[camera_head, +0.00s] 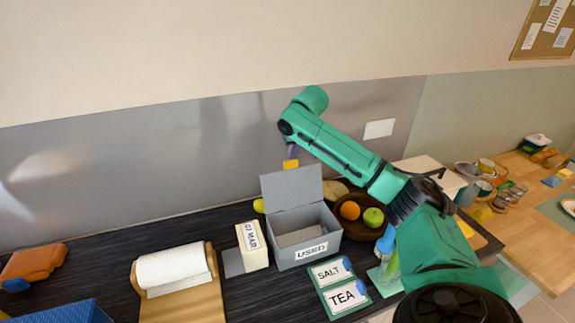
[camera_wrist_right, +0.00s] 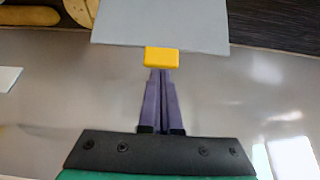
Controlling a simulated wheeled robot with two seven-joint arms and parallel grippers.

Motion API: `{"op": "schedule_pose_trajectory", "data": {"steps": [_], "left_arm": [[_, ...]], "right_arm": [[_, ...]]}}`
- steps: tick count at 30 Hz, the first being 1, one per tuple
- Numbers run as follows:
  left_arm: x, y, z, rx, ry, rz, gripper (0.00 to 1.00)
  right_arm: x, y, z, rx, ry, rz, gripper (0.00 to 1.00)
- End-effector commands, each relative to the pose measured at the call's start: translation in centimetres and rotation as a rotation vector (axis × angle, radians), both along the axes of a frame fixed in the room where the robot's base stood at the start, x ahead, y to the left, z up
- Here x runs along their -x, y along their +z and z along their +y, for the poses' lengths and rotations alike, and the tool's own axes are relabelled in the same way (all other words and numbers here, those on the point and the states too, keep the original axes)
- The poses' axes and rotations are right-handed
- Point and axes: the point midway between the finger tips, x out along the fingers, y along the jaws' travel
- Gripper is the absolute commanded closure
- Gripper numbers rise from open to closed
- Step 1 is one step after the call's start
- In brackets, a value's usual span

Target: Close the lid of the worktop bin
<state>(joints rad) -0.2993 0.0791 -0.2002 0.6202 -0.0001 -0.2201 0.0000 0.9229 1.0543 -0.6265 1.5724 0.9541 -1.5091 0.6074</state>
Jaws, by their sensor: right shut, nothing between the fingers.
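The worktop bin (camera_head: 335,239) is a grey box with a "USED" label on its front. Its lid (camera_head: 278,188) stands upright at the back, so the bin is open. A yellow tab (camera_head: 291,164) sits on the lid's top edge. My right gripper (camera_head: 292,154) is shut and empty, with its purple fingers at the yellow tab. In the right wrist view the fingertips (camera_wrist_right: 161,72) reach the tab (camera_wrist_right: 162,57), with the grey lid (camera_wrist_right: 160,22) beyond; I cannot tell whether they touch. My left gripper is out of view.
A white carton (camera_head: 251,246) stands left of the bin, and a paper towel roll (camera_head: 173,268) further left. A brown fruit bowl (camera_head: 345,230) is close on the right. SALT and TEA labels (camera_head: 341,288) lie in front. A metal wall panel (camera_head: 150,160) runs behind.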

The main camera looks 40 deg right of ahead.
Motion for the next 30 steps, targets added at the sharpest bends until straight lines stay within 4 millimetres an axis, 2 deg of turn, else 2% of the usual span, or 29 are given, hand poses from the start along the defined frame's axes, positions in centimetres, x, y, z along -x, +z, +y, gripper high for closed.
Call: {"op": "schedule_pose_trajectory", "data": {"steps": [19,30], "left_arm": [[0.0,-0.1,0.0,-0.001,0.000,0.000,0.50],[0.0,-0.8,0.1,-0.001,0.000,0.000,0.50]], "right_arm": [[0.0,-0.5,0.0,0.000,0.000,0.000,1.00],[1.7,-0.2,0.6,0.002,0.000,0.000,1.00]]}}
